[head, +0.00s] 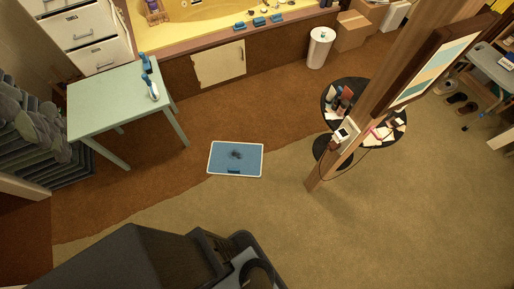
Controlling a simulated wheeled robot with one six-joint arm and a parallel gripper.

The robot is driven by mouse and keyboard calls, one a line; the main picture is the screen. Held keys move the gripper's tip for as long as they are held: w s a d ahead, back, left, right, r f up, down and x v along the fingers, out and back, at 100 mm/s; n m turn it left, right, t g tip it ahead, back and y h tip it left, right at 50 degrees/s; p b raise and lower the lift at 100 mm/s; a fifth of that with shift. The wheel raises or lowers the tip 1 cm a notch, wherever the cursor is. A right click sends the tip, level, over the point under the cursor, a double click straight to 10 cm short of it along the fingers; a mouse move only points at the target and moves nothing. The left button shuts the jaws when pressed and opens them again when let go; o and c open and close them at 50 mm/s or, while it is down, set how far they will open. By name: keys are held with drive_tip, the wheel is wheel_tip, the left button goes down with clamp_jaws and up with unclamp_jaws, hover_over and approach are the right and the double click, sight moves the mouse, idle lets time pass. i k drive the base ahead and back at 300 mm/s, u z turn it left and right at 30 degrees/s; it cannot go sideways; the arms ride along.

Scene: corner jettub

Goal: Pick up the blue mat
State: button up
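The blue mat (251,160) lies flat on the floor near the middle of the head view. It is a rectangle with a thin white border. A small dark patch shows at its centre and a darker blue bar at its near edge; I cannot tell whether these are printed or lie on it. Nothing covers the mat's edges. Dark parts of my own body fill the bottom of the view, apart from the mat. I cannot make out my gripper's fingers.
A pale green table (112,92) stands left of the mat. The yellow tub (205,12) with its brown surround runs along the back. A round black side table (372,138) and a wooden post (322,170) stand to the right. The carpet (300,230) around the mat is clear.

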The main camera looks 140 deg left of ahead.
sight(226, 158)
drive_tip(key=u, duration=4.95)
drive_tip(key=k, duration=0.6)
drive_tip(key=u, duration=0.75)
drive_tip(key=i, duration=2.05)
drive_tip(key=z, duration=0.5)
